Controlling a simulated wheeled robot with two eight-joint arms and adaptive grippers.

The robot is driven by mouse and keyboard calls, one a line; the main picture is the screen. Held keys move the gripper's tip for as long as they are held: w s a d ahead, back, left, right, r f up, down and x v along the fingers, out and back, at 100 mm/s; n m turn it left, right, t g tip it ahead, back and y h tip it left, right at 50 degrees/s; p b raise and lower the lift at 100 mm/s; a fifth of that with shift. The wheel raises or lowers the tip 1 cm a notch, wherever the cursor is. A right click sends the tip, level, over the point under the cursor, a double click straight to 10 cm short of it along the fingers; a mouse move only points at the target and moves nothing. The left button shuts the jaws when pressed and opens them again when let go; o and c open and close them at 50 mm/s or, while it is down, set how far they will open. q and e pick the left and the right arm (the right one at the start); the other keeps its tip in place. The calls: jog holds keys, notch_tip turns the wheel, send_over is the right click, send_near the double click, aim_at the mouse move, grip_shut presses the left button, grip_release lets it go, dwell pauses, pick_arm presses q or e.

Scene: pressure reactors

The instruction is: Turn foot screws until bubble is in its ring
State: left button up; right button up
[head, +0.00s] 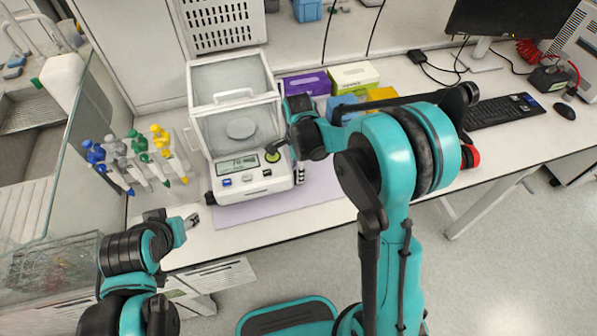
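A white balance (250,185) with a clear draft shield stands on the bench. Its round green bubble level (272,157) is at the front right of its top; the bubble and ring are too small to read. A black foot screw (209,198) shows at its front left corner, and a black-and-white foot part (300,174) at its front right. My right gripper (278,147) is over the right side of the balance, close beside the level, its fingers partly hidden by my arm. My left gripper (191,221) is near the bench's front edge, left of and below the left foot, apart from it.
Several pipettes (140,152) stand in a rack left of the balance. Purple (306,84) and green (353,77) boxes are behind my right arm. A keyboard (505,112) and monitor (510,17) are at the right. The lilac mat (235,214) in front of the balance is clear.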

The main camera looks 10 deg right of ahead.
jog(key=shift+f, duration=0.5)
grip_shut()
jog(key=shift+n, duration=1.5)
grip_release()
jog(key=shift+r, duration=0.1)
notch_tip(320, 180, up, 12)
